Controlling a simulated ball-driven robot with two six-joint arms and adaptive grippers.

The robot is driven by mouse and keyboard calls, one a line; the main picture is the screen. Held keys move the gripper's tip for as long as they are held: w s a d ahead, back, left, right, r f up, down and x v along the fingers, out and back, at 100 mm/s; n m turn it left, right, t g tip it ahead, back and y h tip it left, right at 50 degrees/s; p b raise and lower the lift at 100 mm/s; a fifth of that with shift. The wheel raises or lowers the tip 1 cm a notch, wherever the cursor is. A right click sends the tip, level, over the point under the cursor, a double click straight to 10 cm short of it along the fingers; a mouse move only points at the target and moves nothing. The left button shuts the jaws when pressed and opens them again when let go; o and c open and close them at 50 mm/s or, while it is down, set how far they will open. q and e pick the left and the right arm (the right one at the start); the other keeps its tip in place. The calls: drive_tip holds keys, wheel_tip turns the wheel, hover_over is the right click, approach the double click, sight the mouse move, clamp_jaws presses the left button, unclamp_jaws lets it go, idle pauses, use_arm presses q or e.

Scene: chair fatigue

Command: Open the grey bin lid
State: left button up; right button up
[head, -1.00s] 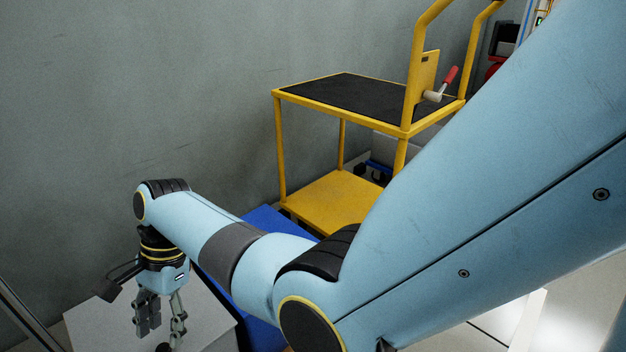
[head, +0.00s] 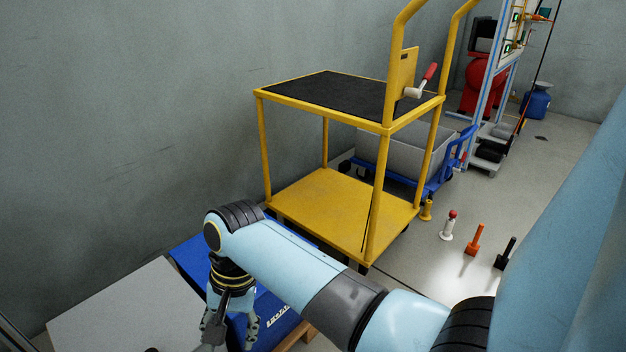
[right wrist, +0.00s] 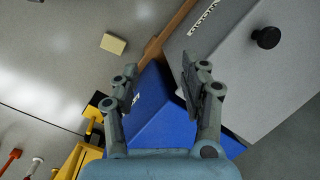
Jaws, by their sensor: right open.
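The grey bin lid (head: 125,308) is a flat grey panel at the lower left of the head view, and it looks shut. In the right wrist view the grey lid (right wrist: 238,85) fills the upper right, with a round black knob (right wrist: 266,38) on it. The blue bin lid (head: 190,262) lies beside it. My right gripper (head: 232,335) is open and empty. In the head view it appears in front of the blue lid, to the right of the grey one. The right wrist view shows its spread fingers (right wrist: 158,75). My left gripper is out of view.
A yellow trolley (head: 320,190) with a black top stands behind the bins. A grey tub on a blue cart (head: 395,150) is behind it. Several small coloured posts (head: 474,240) stand on the floor at the right. A wall closes off the left side.

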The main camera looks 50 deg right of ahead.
drive_tip(key=s+d+f+n+t+h+b, duration=0.1)
drive_tip(key=s+d+n+b, duration=0.2)
drive_tip(key=s, duration=0.9)
drive_tip(key=shift+s+d+f+n+t+h+b, duration=0.3)
drive_tip(key=shift+s+d+n+t+h+b, duration=0.1)
drive_tip(key=shift+d+n, duration=1.2)
drive_tip(key=shift+d, duration=0.1)
